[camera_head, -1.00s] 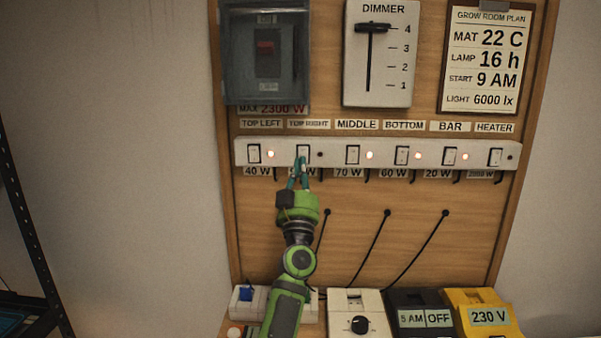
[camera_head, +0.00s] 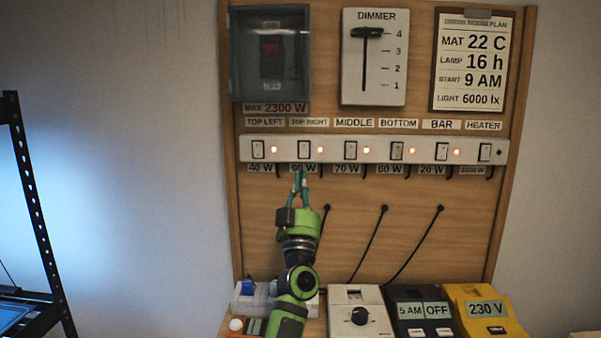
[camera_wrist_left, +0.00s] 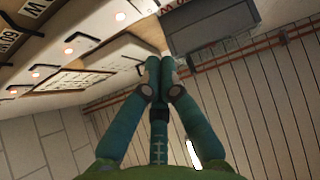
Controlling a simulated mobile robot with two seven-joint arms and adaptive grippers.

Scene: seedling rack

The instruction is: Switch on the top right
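The TOP RIGHT switch (camera_head: 304,150) is the second from the left in the white switch strip (camera_head: 376,150). Its small indicator light (camera_head: 320,150) glows. The other labelled switches with lit lights are TOP LEFT (camera_head: 257,150), MIDDLE (camera_head: 350,150), BOTTOM (camera_head: 396,151) and BAR (camera_head: 441,152); the HEATER light (camera_head: 499,152) is dark. My left gripper (camera_head: 299,174) is shut and empty, its tips just below the TOP RIGHT switch, over the 90 W label area. In the left wrist view its teal fingertips (camera_wrist_left: 163,76) meet together. My right gripper is not in view.
A breaker box (camera_head: 270,55), a dimmer (camera_head: 374,57) and a plan sheet (camera_head: 473,60) are above the strip. Below stand a white dial box (camera_head: 359,312), a black timer (camera_head: 421,311) and a yellow 230 V box (camera_head: 485,309). Black cables hang on the board. A dark rack (camera_head: 37,200) is at left.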

